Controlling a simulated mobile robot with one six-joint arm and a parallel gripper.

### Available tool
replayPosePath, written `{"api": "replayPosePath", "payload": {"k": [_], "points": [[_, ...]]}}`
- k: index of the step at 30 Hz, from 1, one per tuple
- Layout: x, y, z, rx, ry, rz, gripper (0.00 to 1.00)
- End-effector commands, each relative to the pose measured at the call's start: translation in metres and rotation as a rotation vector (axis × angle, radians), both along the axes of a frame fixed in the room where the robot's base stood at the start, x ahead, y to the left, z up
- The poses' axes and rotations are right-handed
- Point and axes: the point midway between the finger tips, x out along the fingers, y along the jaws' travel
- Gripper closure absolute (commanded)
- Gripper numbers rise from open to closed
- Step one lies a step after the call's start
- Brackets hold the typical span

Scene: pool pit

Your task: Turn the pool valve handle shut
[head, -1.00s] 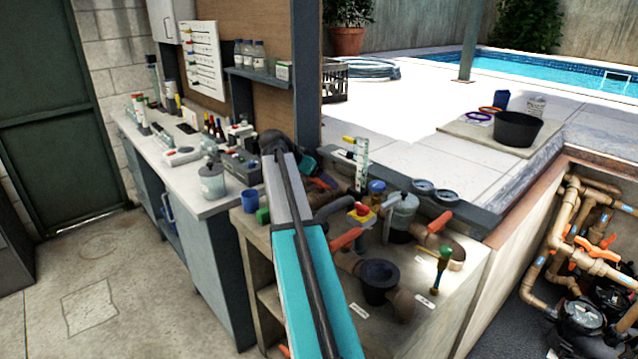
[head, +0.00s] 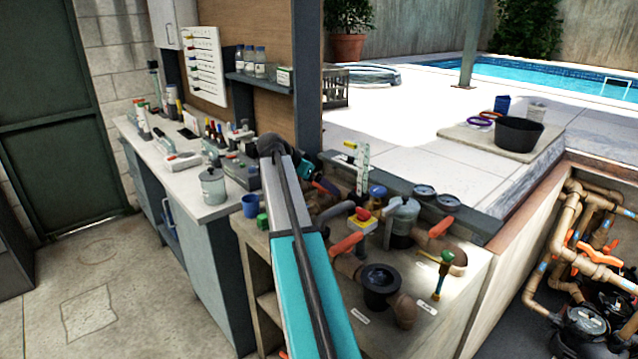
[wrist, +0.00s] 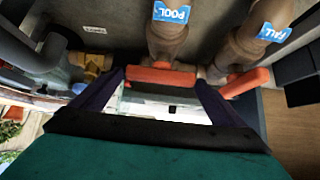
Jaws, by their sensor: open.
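The pool valve handle (wrist: 161,76) is an orange bar in the wrist view, lying crosswise below a brown pipe with a blue POOL label (wrist: 171,12). My gripper (wrist: 163,88) is open, with one dark finger near each end of this bar. I cannot tell whether the fingers touch it. In the head view my arm reaches over the pipework bench, and my gripper (head: 318,180) is partly hidden beside the pipes at the back.
A second orange handle (wrist: 245,82) sits close right of my gripper, on a pipe with another blue label (wrist: 275,31). A grey pipe (wrist: 30,50) and brass fitting (wrist: 90,66) are at left. More orange handles (head: 346,244) and a black-topped fitting (head: 381,284) stand nearer on the bench.

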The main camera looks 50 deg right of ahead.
Motion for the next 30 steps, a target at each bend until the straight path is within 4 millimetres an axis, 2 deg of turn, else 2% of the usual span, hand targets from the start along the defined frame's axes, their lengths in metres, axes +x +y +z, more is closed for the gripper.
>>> {"api": "replayPosePath", "payload": {"k": [11,30], "points": [[0.002,0.014,0.013,0.0,-0.001,0.003,0.06],[0.008,0.082,0.082,0.0,-0.001,0.001,0.06]]}}
